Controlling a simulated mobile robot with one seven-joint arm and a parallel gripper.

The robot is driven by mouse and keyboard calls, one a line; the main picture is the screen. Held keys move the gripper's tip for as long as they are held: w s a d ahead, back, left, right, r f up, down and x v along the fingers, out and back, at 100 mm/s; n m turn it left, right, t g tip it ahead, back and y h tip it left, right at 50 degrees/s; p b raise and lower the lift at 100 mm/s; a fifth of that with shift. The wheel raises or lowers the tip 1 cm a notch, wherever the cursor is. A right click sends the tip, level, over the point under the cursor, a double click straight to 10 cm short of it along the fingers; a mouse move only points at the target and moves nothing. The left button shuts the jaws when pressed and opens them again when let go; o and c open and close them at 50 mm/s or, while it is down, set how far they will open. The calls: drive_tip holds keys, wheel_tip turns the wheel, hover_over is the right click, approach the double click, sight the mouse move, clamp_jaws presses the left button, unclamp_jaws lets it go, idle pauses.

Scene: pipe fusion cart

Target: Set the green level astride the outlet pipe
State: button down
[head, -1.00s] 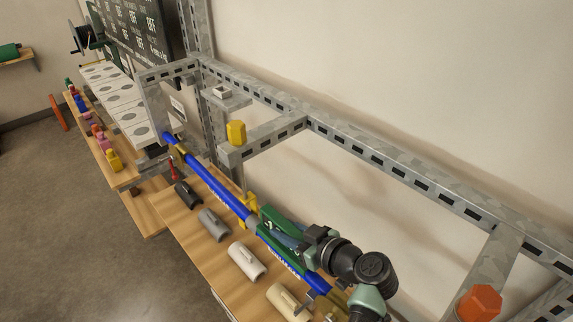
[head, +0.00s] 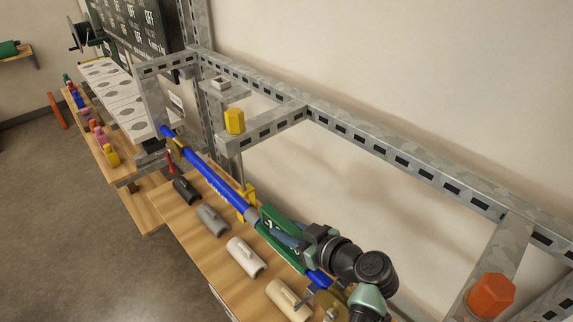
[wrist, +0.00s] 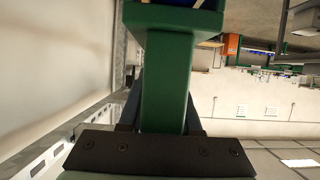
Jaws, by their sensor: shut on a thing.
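The green level (head: 283,252) is in my gripper (head: 312,246), over the lower right part of the blue pipe (head: 230,190). My gripper is shut on it. The pipe slants from the upper left down to the lower right and shows at both ends of the level. In the wrist view the green level (wrist: 166,85) stands between the fingers, with a sliver of blue at the top edge. The level's underside is hidden, so I cannot tell whether it touches the pipe.
Black, grey, white and cream fittings (head: 243,257) lie on the wooden shelf left of the pipe. A yellow clamp-like part (head: 247,194) is by the pipe. The grey metal frame (head: 385,150) runs behind, with a yellow knob (head: 235,121) and an orange knob (head: 491,296).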

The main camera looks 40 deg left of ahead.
drive_tip(key=c, duration=0.5)
unclamp_jaws()
